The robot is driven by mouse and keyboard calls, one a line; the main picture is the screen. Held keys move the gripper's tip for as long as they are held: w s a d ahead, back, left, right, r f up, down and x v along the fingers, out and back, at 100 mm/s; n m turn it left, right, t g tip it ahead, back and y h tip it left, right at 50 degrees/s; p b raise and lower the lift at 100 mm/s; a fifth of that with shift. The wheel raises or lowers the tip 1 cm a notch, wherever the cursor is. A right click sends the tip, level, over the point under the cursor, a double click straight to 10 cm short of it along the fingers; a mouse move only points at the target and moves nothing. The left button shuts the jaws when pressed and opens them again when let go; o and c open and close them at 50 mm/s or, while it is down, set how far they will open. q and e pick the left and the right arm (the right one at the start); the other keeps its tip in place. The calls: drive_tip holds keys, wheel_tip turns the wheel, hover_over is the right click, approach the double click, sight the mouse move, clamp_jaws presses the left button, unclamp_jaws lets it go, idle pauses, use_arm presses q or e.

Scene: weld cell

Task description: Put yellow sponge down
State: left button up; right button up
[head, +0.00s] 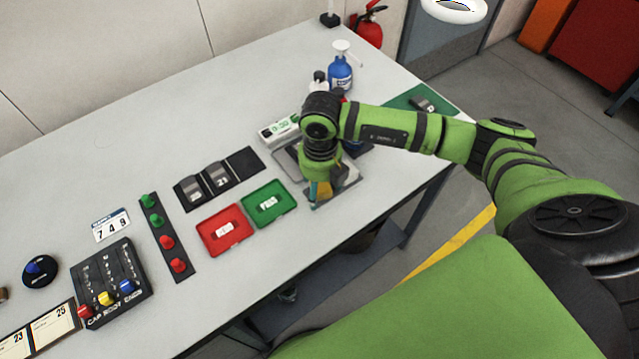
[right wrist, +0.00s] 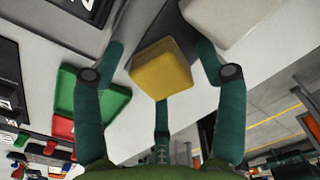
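The yellow sponge (right wrist: 162,68) shows in the right wrist view as a yellow block between and just beyond my right gripper's teal fingers. My right gripper (right wrist: 160,55) has its fingers spread, with a visible gap on each side of the sponge. In the head view my right gripper (head: 321,196) points down over a grey tray (head: 345,181) near the table's front edge. A small yellow-orange patch shows by its fingers there, mostly hidden by the hand. I cannot tell whether the sponge rests on a surface. My left gripper is not in view.
A green tray (head: 287,203) and a red tray (head: 223,248) lie left of the hand. A blue pump bottle (head: 340,76) and a white-and-green device (head: 279,129) stand behind it. A green mat (head: 400,101) lies to the right. The table's left back is clear.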

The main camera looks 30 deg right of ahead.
sight(319, 185)
drive_tip(key=shift+r, duration=0.1)
drive_tip(key=shift+r+p, duration=0.3)
wheel_tip(319, 185, up, 12)
drive_tip(key=b, duration=0.3)
drive_tip(key=shift+f+b, duration=0.15)
drive_tip(key=shift+b, duration=0.2)
